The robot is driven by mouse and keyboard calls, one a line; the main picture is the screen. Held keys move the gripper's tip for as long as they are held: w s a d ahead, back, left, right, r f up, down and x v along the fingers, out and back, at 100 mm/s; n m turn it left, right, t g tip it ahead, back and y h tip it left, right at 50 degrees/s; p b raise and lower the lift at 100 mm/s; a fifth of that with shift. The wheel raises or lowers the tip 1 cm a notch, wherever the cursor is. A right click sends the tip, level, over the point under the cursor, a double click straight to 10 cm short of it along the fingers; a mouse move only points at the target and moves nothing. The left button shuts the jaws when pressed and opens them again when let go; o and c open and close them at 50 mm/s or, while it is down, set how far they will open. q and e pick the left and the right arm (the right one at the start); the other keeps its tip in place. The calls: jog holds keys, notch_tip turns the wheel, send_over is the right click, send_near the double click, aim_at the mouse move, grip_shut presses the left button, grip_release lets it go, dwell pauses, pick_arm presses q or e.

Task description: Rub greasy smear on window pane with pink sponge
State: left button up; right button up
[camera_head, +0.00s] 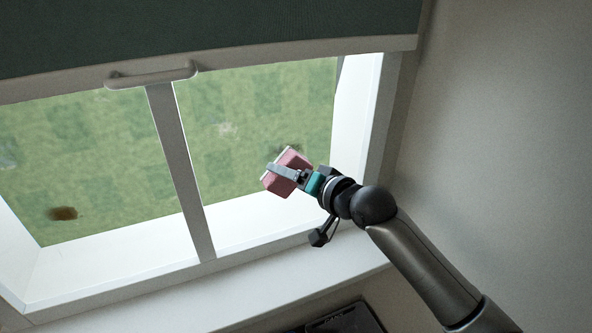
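The pink sponge (289,160) is in my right gripper (286,174), whose arm comes in from the lower right. The fingers are shut on the sponge, which is tilted in front of the right window pane (255,105). I cannot tell whether it touches the glass. A dark smear (292,149) shows just behind the sponge's upper edge, partly hidden by it. A pale smudge (228,130) is further left on the same pane. A brown spot (63,213) sits low on the left pane (85,140). My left gripper is out of view.
A dark green blind (210,30) with a white handle (152,76) covers the window's top. A white bar (181,170) divides the panes. The sill (230,295) looks clear. A dark appliance (345,320) is at the bottom edge. A grey wall (500,130) is on the right.

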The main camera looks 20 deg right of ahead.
aim_at(304, 158)
jog(key=shift+a+r+p, duration=0.15)
jog(key=shift+a+p, duration=0.7)
jog(key=shift+a, duration=0.35)
jog(key=shift+a+p, duration=0.4)
jog(key=shift+a, duration=0.4)
jog(key=shift+r+p, duration=1)
jog(key=shift+r, duration=0.45)
jog(key=shift+w+d+f, duration=0.1)
jog(key=shift+d+f, duration=0.05)
jog(key=shift+d, duration=3)
jog(key=shift+d+b, duration=0.3)
jog(key=shift+d, duration=0.65)
jog(key=shift+d+b, duration=0.65)
jog(key=shift+d, duration=1.35)
jog(key=shift+p, duration=0.3)
jog(key=shift+a+p, duration=0.75)
jog(key=shift+a, duration=5.35)
